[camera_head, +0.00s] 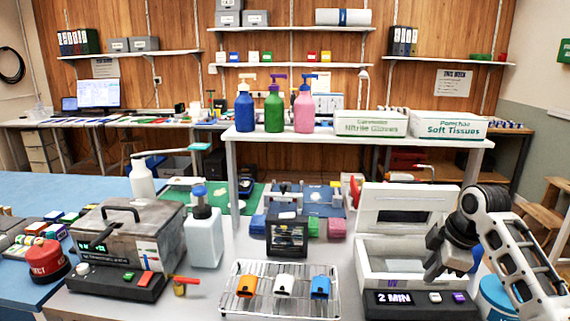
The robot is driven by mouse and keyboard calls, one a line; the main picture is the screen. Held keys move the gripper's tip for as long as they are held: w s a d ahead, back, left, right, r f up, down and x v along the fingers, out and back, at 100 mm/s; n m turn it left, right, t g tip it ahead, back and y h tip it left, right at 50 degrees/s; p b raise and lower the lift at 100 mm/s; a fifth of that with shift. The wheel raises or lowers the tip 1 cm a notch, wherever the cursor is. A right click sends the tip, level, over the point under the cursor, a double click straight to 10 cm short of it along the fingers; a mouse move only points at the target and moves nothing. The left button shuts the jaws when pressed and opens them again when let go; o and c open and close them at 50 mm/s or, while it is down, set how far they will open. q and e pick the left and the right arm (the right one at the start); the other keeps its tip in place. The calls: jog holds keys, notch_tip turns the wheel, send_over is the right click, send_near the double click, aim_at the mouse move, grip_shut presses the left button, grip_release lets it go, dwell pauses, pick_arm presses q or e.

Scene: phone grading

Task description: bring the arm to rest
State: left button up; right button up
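My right arm (515,255) comes in from the right edge, white and dark grey. Its dark gripper (437,270) hangs over the right side of the open white box with the "2 MIN" display (395,298). Its fingers are seen from a steep angle against dark parts, so I cannot tell whether they are open or shut. I see nothing clearly held in it. My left gripper and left arm are not in view.
A wire rack (240,308) with orange, white and blue pieces stands at the front middle. A grey machine (130,235) and a white bottle (205,238) stand left. A raised shelf (350,137) with pump bottles is behind. A blue tub (497,295) stands near my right arm.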

jog(key=s+a+f+m, duration=0.2)
jog(key=s+a+f, duration=0.2)
jog(key=s+f, duration=0.35)
jog(key=s+a+f+m, duration=0.3)
jog(key=s+a+f, duration=0.2)
jog(key=s+f, duration=0.3)
jog(key=s+a+r+m+h, duration=0.1)
jog(key=s+r+m, duration=0.2)
jog(key=s+m, duration=1.05)
jog(key=a+f+n+t+y, duration=0.2)
jog(key=a+f+n+t, duration=0.3)
jog(key=f, duration=0.3)
jog(key=shift+w+a+f+n+t, duration=0.15)
jog(key=shift+w+a+n+t, duration=0.25)
jog(key=shift+n+t, duration=0.4)
jog(key=shift+s, duration=0.1)
